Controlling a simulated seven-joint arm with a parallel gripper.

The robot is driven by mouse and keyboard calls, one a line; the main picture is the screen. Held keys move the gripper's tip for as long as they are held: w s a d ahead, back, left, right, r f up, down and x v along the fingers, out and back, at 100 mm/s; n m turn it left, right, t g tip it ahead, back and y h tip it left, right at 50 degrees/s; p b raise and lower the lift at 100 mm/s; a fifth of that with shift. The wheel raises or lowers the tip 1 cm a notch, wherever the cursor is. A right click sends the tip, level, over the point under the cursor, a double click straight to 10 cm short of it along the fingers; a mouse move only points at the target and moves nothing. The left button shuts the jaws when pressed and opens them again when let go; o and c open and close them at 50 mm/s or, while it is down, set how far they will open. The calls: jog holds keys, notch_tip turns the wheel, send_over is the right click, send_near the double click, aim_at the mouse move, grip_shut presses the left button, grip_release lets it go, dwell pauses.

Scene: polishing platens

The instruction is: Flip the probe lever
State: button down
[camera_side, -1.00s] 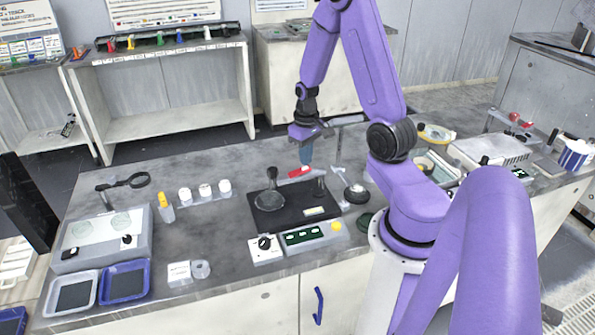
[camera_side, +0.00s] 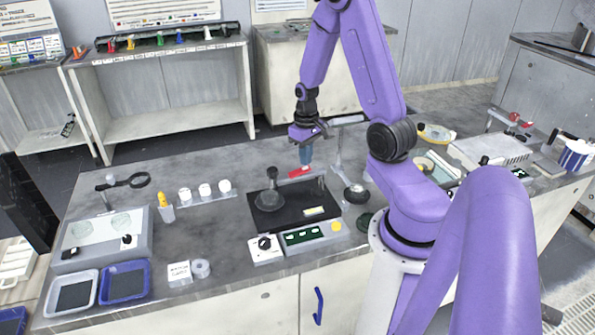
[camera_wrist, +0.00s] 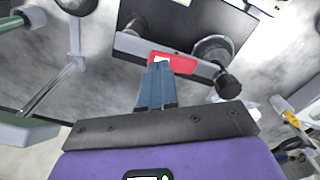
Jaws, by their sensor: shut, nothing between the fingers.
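A red lever-like piece (camera_side: 298,173) sits at the back edge of a black-topped polishing unit (camera_side: 268,221) on the bench. In the wrist view it is a red block (camera_wrist: 180,65) on a grey bar (camera_wrist: 132,44) with a dark round knob at its right end. My gripper (camera_side: 306,164) is shut and empty, pointing down with its blue fingertips at or just above the red piece. In the wrist view the fingertips (camera_wrist: 158,64) overlap the red block's near left part. I cannot tell whether they touch it. The fingers hide part of the bar.
A dark weight with a post (camera_side: 270,198) stands on the unit's left. A control box with green displays (camera_side: 303,236) and a black-knob box (camera_side: 265,248) are in front. A grey stand (camera_side: 338,160) rises close right of my gripper.

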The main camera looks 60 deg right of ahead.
aim_at(305, 168)
jog(key=shift+f, duration=0.95)
dwell(0.6)
jog(key=shift+r, duration=3.55)
jog(key=shift+a, duration=0.1)
jog(key=s+a+r+n, duration=0.1)
jog(key=a+r+n, duration=0.15)
jog(key=a, duration=0.55)
jog(key=a+r+n, duration=0.2)
jog(key=a+n, duration=0.2)
jog(key=a, duration=0.5)
jog(key=s+a+r+n, duration=0.2)
jog(key=s+a+n, duration=0.2)
jog(key=s, duration=0.3)
jog(key=s+a+r+n, duration=0.2)
jog(key=s+a+n, duration=0.3)
jog(key=s, duration=0.3)
jog(key=shift+s+a+r, duration=0.3)
jog(key=shift+a+r, duration=0.05)
jog(key=shift+a, duration=0.3)
